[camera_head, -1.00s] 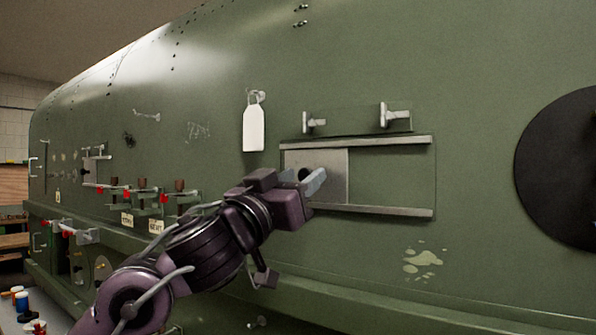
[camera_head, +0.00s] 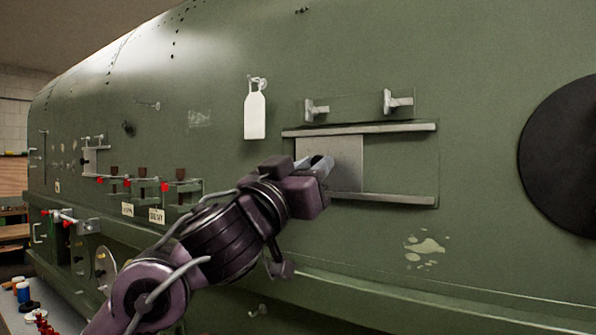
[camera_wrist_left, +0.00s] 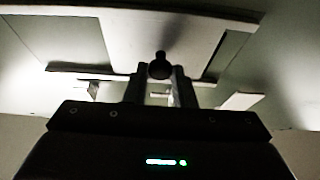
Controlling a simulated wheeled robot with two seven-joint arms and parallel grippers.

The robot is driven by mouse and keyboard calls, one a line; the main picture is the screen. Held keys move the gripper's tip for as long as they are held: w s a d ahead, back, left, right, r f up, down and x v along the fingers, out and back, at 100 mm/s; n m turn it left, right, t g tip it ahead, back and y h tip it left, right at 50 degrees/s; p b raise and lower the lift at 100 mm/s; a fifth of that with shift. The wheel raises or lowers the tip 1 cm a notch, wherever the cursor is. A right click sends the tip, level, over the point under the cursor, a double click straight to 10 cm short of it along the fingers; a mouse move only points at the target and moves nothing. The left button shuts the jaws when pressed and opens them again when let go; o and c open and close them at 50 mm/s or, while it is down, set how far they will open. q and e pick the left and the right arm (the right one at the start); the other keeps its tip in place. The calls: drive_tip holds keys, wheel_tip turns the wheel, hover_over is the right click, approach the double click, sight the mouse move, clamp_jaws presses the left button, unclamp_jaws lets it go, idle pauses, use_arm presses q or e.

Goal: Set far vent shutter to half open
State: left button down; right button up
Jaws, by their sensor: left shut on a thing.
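A grey sliding shutter plate (camera_head: 345,165) sits between an upper rail (camera_head: 385,129) and a lower rail (camera_head: 400,199) on the green fuselage side. It covers the left-middle part of the track, and the right part of the track shows green. My left gripper (camera_head: 318,165) is at the plate's left part, shut on its dark knob (camera_wrist_left: 160,66), which shows between the fingers in the left wrist view. The plate (camera_wrist_left: 150,30) also spans the top there. The gripper hides the plate's lower left corner in the head view. My right gripper is not in view.
Two metal brackets (camera_head: 397,102) stand out above the rails. A white tag (camera_head: 254,116) hangs to the upper left. A large black disc (camera_head: 565,155) is at the right. A smaller plate with rails (camera_head: 91,160) and several red-marked fittings (camera_head: 165,187) are farther left.

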use_arm(q)
drive_tip(key=s+d, duration=0.2)
drive_tip(key=d, duration=0.1)
drive_tip(key=shift+s+d, duration=0.15)
drive_tip(key=shift+d, duration=0.05)
drive_tip(key=shift+a, duration=0.15)
drive_tip(key=c, duration=1.2)
unclamp_jaws()
drive_tip(key=shift+c, duration=0.2)
drive_tip(key=shift+s+a+f+b, duration=0.25)
drive_tip(key=shift+f+b, duration=0.05)
drive_tip(key=shift+b, duration=0.25)
drive_tip(key=b, duration=0.2)
approach(348, 156)
drive_tip(key=v, duration=0.2)
drive_tip(key=shift+s+a, duration=0.3)
drive_tip(key=shift+a, duration=0.05)
